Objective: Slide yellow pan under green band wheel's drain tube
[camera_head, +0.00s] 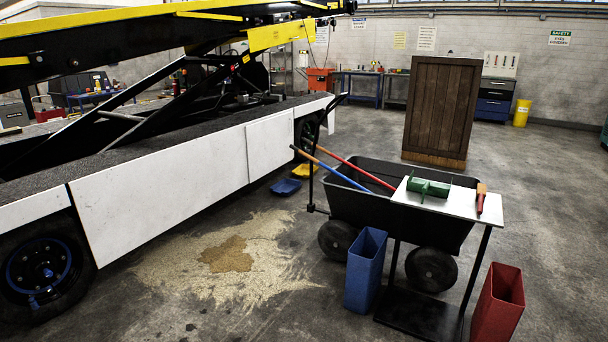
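A yellow pan (306,171) lies on the floor beside the far end of the belt loader, partly behind the cart's handle. A blue pan (286,187) lies on the floor just nearer than it. The near wheel (40,272) of the loader has a blue band. No drain tube can be made out. Neither of my grippers is in view.
A black cart (345,207) holds a blue-handled and a red-handled tool. A small table (455,203) carries a green object and a brush. A blue bin (365,270) and red bin (498,303) stand near. Spilled granules (160,265) cover the floor by the loader.

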